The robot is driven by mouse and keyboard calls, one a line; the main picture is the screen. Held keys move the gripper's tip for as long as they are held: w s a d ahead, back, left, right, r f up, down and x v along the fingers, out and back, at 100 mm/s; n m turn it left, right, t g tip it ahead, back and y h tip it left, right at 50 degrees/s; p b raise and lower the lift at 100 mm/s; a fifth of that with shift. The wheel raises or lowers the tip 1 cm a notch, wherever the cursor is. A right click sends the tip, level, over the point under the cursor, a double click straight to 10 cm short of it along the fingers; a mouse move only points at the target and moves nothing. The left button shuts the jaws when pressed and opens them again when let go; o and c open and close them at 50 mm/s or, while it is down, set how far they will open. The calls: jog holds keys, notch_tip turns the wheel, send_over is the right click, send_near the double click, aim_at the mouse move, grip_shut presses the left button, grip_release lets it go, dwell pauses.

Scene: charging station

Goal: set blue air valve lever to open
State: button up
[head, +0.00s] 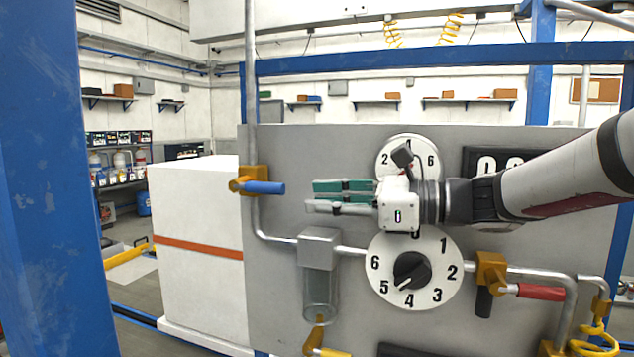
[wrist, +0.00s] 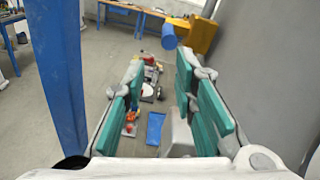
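The blue air valve lever (head: 264,188) sticks out to the right from its brass-yellow valve body (head: 247,177) on the vertical pipe at the panel's left edge. It lies about level, across the pipe. In the wrist view the blue lever (wrist: 169,37) shows nearly end-on, beside the yellow body (wrist: 203,37). My gripper (head: 311,196) is to the right of the lever, pointing left, with a gap between its fingertips and the lever end. In the wrist view my gripper (wrist: 160,75) has its green-padded fingers spread, with nothing between them.
A filter bowl (head: 320,270) hangs below. A white cabinet (head: 200,250) stands left; a blue post (head: 50,180) is nearer.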

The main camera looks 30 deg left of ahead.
aim_at(243, 186)
jog(key=shift+m+y, duration=0.3)
jog(key=shift+y, duration=0.1)
jog(key=a, duration=0.4)
jog(key=a+p, duration=0.1)
jog(key=a, duration=0.4)
jog(key=a+r+p, duration=0.1)
jog(key=a, duration=0.4)
jog(key=shift+s+a, duration=0.2)
jog(key=shift+s, duration=0.15)
jog(key=shift+c, duration=0.2)
grip_shut()
